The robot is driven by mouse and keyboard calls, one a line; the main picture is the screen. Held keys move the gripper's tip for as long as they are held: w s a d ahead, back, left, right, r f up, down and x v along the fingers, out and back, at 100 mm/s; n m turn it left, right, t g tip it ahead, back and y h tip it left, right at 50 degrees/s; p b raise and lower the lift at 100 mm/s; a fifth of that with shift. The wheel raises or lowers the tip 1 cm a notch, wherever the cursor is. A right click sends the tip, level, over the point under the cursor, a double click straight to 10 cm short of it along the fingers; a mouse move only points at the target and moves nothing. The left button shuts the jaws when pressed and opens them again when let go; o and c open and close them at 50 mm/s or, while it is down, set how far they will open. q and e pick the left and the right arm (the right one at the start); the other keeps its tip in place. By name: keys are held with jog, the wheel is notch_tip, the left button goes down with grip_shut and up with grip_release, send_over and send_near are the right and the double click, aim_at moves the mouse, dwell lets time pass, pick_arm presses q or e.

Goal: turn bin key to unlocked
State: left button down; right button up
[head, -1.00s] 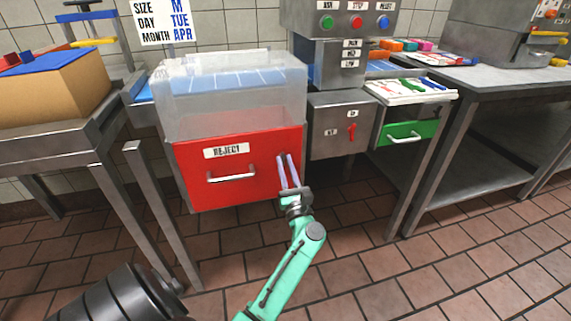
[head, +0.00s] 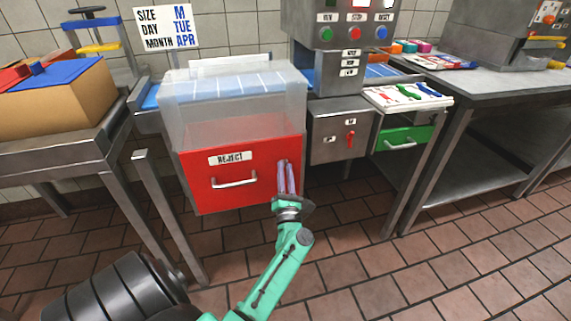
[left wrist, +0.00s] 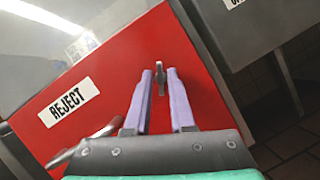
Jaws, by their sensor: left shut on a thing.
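The red reject bin (head: 200,190) has a white REJECT label and a pale handle (head: 234,181). It also fills much of the left wrist view (left wrist: 100,75). A small grey metal key (left wrist: 160,72) stands out from the right part of its front. My left gripper (head: 284,163) is at the bin's upper right front, with its pale lilac fingers pointing at the panel. In the left wrist view the fingertips (left wrist: 160,74) are shut on the key, one on each side. In the head view the fingers hide the key. My right gripper is not in view.
A clear cover (head: 230,110) stands above the bin. To the right are a grey box with a red switch (head: 350,140) and a green drawer (head: 402,139). A steel table with a cardboard box (head: 60,100) is at left. Tiled floor in front is open.

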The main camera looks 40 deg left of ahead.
pick_arm(q)
jog(key=m+p, duration=0.1)
jog(key=m, duration=0.1)
jog(key=m+h+p, duration=0.1)
jog(key=p, duration=0.1)
jog(key=shift+r+m+h, duration=0.3)
jog(key=shift+r+m, duration=0.1)
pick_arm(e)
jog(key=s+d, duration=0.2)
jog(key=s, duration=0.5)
pick_arm(q)
jog(key=m+h+p, duration=0.1)
jog(key=m+p, duration=0.3)
jog(key=p, duration=0.1)
jog(key=m+h+p, duration=0.2)
jog(key=m+p, duration=0.2)
jog(key=p, duration=0.2)
jog(key=shift+s+m, duration=0.1)
jog(key=shift+m, duration=0.3)
jog(key=shift+m+g+h+p, duration=0.4)
jog(key=shift+m+p, duration=0.5)
jog(key=shift+p, duration=0.1)
jog(key=shift+f, duration=0.15)
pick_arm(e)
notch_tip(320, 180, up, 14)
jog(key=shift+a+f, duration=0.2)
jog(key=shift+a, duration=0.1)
